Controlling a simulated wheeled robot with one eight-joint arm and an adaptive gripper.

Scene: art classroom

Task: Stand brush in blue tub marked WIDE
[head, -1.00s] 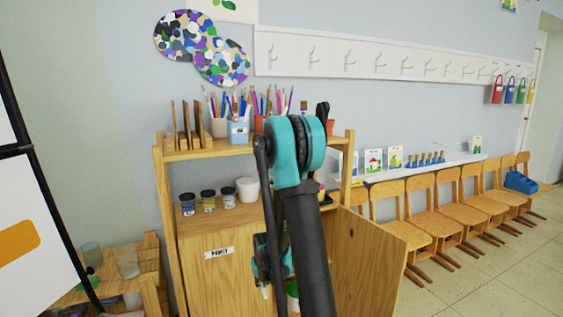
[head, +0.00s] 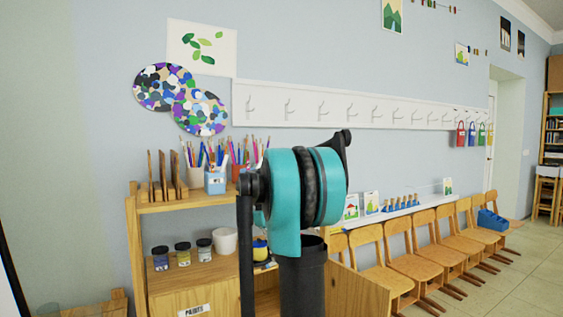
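A blue tub (head: 215,182) stands on the top shelf of the wooden cabinet, with brushes or pencils upright in it. Any lettering on it is too small to read. A white tub (head: 194,176) holding several brushes stands to its left, and a reddish tub (head: 238,170) stands to its right, partly behind my arm. I cannot tell which brush is the task's one. My teal and black arm joint fills the middle of the head view, in front of the cabinet's right part. My gripper is out of view below the frame.
Upright wooden slats (head: 160,178) stand left of the tubs. Paint jars (head: 183,254) and a white pot (head: 225,240) sit on the lower shelf. A cabinet door (head: 357,291) stands open on the right. A row of chairs (head: 385,270) lines the wall; floor at right is clear.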

